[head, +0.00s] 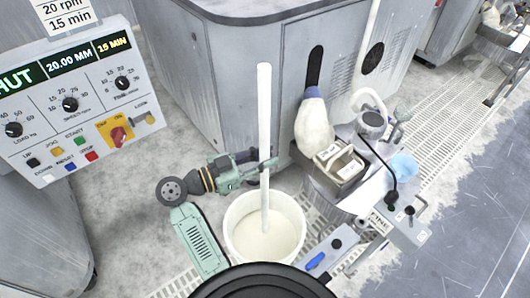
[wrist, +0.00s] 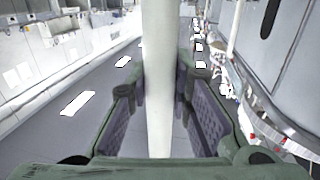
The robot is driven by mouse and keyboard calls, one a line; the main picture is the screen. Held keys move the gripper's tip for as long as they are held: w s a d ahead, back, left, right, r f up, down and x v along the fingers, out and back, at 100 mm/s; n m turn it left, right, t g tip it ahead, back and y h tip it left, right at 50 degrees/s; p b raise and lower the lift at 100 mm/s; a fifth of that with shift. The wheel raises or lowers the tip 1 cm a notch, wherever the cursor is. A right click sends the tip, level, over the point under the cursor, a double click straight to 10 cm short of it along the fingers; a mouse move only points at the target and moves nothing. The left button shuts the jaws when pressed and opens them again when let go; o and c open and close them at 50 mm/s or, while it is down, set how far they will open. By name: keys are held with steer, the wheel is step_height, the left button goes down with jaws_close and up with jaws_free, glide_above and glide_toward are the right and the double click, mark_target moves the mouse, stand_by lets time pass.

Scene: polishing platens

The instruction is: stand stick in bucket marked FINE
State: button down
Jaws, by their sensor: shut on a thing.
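A long white stick (head: 264,110) stands nearly upright in the head view. My gripper (head: 265,166) is shut on it partway along its length. In the wrist view the stick (wrist: 158,80) runs between the two padded fingers of my gripper (wrist: 160,75). A white round bucket (head: 232,240) with pale contents is below my gripper. The stick's lower end shows inside the bucket's rim outline; I cannot tell whether it touches the contents or the bottom. No marking shows on this bucket.
A control panel (head: 85,90) stands at the left. A grey machine cabinet (head: 225,70) is behind. Right of the bucket, a cluttered stand carries a white bottle (head: 314,122), a brush-like block (head: 340,163) and a blue cloth (head: 404,165). Floor grating (head: 450,105) lies at the right.

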steer(key=shift+f+b, duration=1.65)
steer(key=shift+f, duration=4.3)
steer(key=c, duration=1.4)
jaws_free()
steer(key=shift+o, duration=0.2)
glide_toward(265, 184)
steer(key=shift+w+a+f, duration=0.2)
steer(key=shift+a+f, duration=0.7)
steer(key=shift+f, duration=0.1)
